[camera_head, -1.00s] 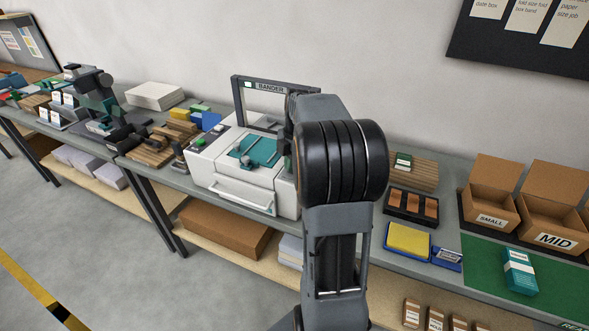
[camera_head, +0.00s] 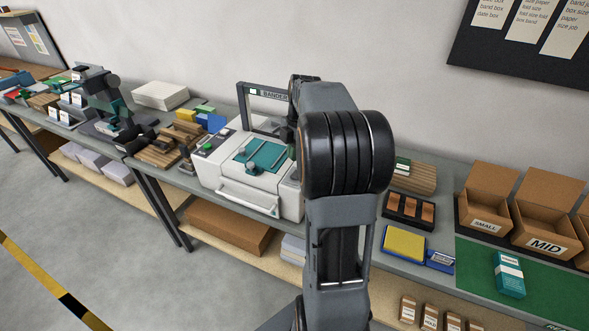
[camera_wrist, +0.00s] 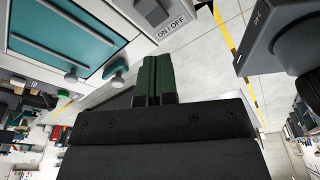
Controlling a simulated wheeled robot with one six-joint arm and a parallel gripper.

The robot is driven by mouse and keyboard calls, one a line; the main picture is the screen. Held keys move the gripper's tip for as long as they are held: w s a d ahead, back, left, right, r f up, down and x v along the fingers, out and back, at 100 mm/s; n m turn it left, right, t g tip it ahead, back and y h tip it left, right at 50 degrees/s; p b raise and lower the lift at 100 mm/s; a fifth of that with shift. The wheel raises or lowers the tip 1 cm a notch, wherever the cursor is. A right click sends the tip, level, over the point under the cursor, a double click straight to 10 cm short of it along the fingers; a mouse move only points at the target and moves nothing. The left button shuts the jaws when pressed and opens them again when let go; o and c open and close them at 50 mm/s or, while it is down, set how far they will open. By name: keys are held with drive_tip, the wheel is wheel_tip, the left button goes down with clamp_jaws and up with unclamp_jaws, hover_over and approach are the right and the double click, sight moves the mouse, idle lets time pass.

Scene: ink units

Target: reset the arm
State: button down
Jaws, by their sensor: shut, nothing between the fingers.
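My arm rises in the middle of the head view, its dark elbow in front of the bench. My gripper (camera_wrist: 157,78) shows in the wrist view, its two green fingers together with nothing between them. In the head view the gripper is hidden behind my arm. The white bander (camera_head: 245,205) stands on the bench just left of my arm. In the wrist view its teal top plate (camera_wrist: 62,38) and an ON/OFF label (camera_wrist: 171,30) are close beside the gripper.
Right of my arm are a yellow pad (camera_head: 404,241), a dark tray (camera_head: 392,207) of wooden blocks, a teal box (camera_head: 509,275) on a green mat (camera_head: 475,262), and open SMALL (camera_head: 487,213) and MID (camera_head: 546,230) cartons. A dark creasing-type device (camera_head: 105,100) stands left. Floor at lower left is clear.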

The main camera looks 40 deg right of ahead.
idle(0.3)
drive_tip(key=m, duration=0.3)
drive_tip(key=shift+d+f+m, duration=0.15)
drive_tip(key=shift+f+m, duration=0.05)
drive_tip(key=shift+m, duration=0.1)
drive_tip(key=m, duration=0.1)
drive_tip(key=f+m, duration=0.1)
drive_tip(key=m, duration=0.1)
drive_tip(key=s+f+m, duration=0.1)
drive_tip(key=m, duration=0.1)
drive_tip(key=shift+s+a+f+h, duration=0.1)
drive_tip(key=shift+a+h, duration=0.2)
drive_tip(key=shift+a, duration=0.05)
drive_tip(key=s+a+m+t, duration=0.1)
drive_tip(key=s+a+m, duration=0.2)
drive_tip(key=a, duration=0.3)
drive_tip(key=s+a+r+m+t, duration=0.1)
drive_tip(key=s+a+m+t, duration=0.1)
drive_tip(key=a, duration=0.5)
drive_tip(key=s+a+r+m+t+h, duration=0.1)
drive_tip(key=s+a+m, duration=0.3)
drive_tip(key=s+a, duration=0.2)
drive_tip(key=shift+a+r, duration=0.15)
drive_tip(key=shift+a, duration=0.4)
drive_tip(key=shift+s+d, duration=0.1)
